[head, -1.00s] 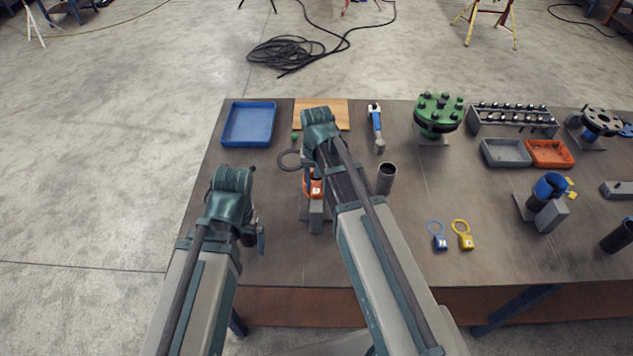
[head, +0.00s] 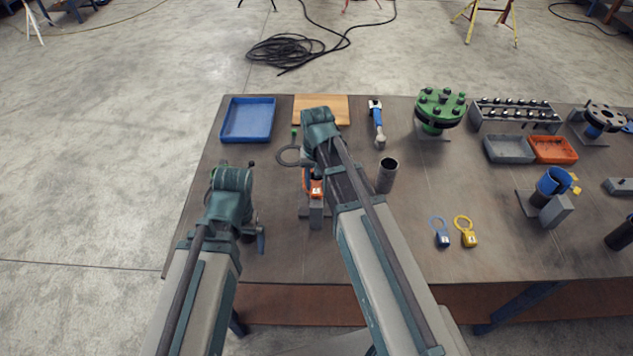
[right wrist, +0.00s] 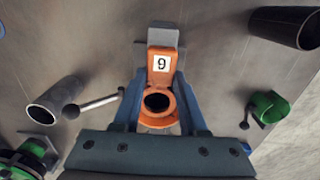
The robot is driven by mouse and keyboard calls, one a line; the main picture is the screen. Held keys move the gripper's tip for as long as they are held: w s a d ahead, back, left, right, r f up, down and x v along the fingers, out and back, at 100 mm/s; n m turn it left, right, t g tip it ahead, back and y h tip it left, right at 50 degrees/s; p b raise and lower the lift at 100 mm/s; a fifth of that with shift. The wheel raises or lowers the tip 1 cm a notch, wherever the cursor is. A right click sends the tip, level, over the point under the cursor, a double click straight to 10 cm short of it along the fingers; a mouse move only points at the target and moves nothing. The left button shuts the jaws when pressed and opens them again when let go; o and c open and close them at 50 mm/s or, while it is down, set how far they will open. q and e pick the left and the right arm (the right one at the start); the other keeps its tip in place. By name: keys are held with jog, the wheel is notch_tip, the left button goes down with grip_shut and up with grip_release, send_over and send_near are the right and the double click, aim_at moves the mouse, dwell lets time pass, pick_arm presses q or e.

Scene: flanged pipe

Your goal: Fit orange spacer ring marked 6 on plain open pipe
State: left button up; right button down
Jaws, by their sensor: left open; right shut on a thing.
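The orange spacer ring (right wrist: 172,119) with its numbered tag (right wrist: 161,65) sits between the blue fingers of my right gripper (right wrist: 158,106). The number reads like a 9 in the right wrist view, which looks turned around. My right gripper is shut on it. The ring's opening is dark, and I cannot tell whether it surrounds a pipe. Its orange tag also shows in the head view (head: 316,188), beside my right wrist. A plain open pipe (head: 387,176) stands upright to the right, also in the right wrist view (right wrist: 55,101). My left gripper (head: 257,236) is open over the table's left part.
A grey stand (head: 316,216) is just below the orange tag. Blue and yellow tagged rings (head: 442,238) (head: 467,237) lie to the right. A blue tray (head: 248,120), a wooden board (head: 333,102) and a blue-handled tool (head: 377,116) lie behind. The table's front middle is clear.

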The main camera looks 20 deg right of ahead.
aim_at(317, 185)
jog(key=shift+f, duration=0.2)
jog(key=shift+f+b, duration=0.3)
jog(key=shift+b, duration=0.15)
jog(key=shift+c, duration=1.8)
grip_release()
jog(key=shift+r, duration=0.1)
notch_tip(317, 185, up, 23)
jog(key=p, duration=2.2)
jog(key=shift+p, duration=0.4)
